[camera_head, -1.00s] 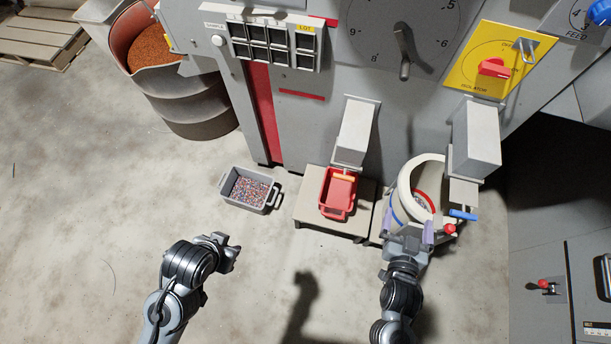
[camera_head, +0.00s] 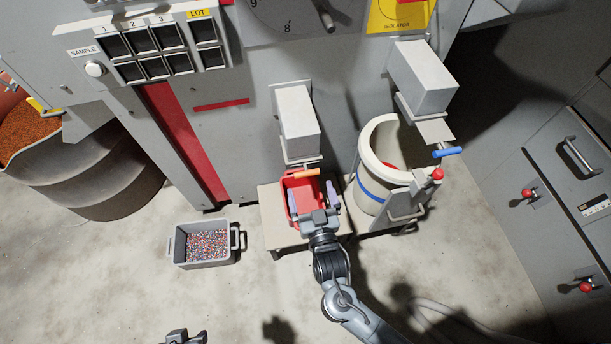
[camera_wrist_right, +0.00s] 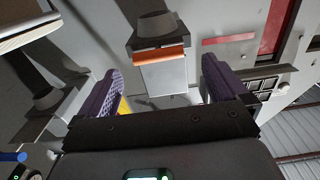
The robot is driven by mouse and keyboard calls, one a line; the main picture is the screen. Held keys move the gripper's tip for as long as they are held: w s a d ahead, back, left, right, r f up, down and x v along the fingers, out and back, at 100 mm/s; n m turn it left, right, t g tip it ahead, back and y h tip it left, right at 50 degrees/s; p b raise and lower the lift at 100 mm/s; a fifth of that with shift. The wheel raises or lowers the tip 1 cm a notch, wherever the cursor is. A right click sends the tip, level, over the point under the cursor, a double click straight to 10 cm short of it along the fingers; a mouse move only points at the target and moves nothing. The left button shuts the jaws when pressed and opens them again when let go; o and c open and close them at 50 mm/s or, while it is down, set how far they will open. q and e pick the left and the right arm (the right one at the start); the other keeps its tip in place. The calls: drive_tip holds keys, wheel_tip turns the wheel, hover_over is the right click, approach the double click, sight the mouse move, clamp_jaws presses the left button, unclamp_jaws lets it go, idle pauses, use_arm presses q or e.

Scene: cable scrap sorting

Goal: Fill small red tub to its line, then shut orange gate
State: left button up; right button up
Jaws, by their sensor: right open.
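The small red tub (camera_head: 307,187) stands on a low stand below a pale box-shaped chute (camera_head: 298,122). The orange gate handle (camera_head: 306,174) sticks out at the chute's foot, above the tub; it also shows in the right wrist view (camera_wrist_right: 160,57). My right gripper (camera_head: 313,197) is over the tub's near part, its purple fingers apart and nothing between them. In the right wrist view the fingers (camera_wrist_right: 158,92) lie either side of the orange handle's line, short of it. The tub's line and fill level cannot be made out. My left gripper (camera_head: 185,338) is barely in view at the bottom edge.
A white drum with a blue band (camera_head: 374,190) stands right of the tub, under a second chute (camera_head: 425,78) with a blue handle (camera_head: 447,152). A grey bin (camera_head: 179,252) of mixed granules sits on the floor to the left. Floor between is clear.

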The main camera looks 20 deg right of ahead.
sight(307, 172)
use_arm(q)
drive_tip(key=shift+f+b, duration=1.25)
drive_tip(key=shift+f, duration=0.35)
use_arm(e)
drive_tip(key=shift+w+d, duration=0.2)
drive_tip(key=shift+w, duration=0.9)
drive_tip(key=shift+w+d, duration=0.25)
drive_tip(key=shift+w, duration=0.85)
drive_tip(key=shift+w+d, duration=0.2)
drive_tip(key=shift+w, duration=0.9)
use_arm(q)
drive_tip(key=shift+d, duration=0.1)
